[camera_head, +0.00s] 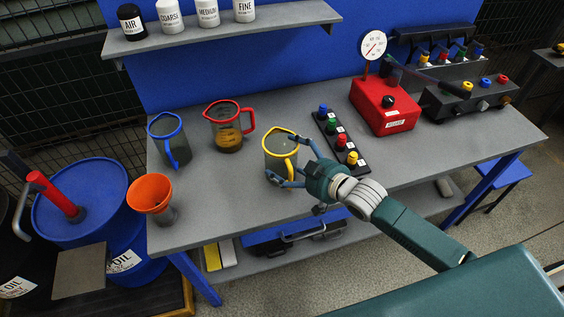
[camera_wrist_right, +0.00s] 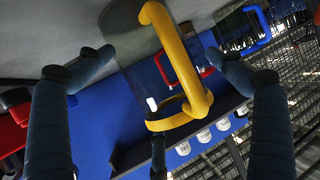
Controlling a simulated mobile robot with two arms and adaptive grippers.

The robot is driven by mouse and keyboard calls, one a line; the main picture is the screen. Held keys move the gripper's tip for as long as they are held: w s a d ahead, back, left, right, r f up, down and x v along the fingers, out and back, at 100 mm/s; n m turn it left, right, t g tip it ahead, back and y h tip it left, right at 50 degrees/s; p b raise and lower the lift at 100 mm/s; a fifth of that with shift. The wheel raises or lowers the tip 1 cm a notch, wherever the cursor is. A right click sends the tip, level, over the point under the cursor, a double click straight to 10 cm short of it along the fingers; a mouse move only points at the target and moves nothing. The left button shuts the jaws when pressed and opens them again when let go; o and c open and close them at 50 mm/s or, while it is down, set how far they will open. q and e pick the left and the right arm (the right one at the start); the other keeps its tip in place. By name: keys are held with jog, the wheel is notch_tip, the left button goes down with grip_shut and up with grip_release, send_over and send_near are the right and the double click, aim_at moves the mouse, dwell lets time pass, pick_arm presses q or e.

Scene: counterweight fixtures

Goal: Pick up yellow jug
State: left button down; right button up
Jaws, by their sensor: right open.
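The yellow jug (camera_head: 273,146), a clear body with a yellow rim and handle, stands upright on the grey workbench (camera_head: 222,190). My right gripper (camera_head: 283,160) is open at the jug's handle side, with one finger near the upper handle and another near the jug's lower side. In the right wrist view the yellow handle (camera_wrist_right: 186,62) lies between the spread fingers of the gripper (camera_wrist_right: 158,60). I cannot tell whether any finger touches the jug. My left gripper is out of view.
A red-rimmed jug (camera_head: 228,133) and a blue-rimmed jug (camera_head: 181,146) stand to the left. An orange funnel (camera_head: 150,194) is at the left edge. A strip of coloured knobs (camera_head: 331,130) sits close right, with a red gauge box (camera_head: 383,107) beyond. A shelf (camera_head: 232,29) with containers hangs above.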

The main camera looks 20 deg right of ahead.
jog(key=shift+s, duration=0.15)
jog(key=c, duration=1.5)
jog(key=shift+w+f, duration=0.1)
jog(key=shift+w, duration=0.1)
grip_shut()
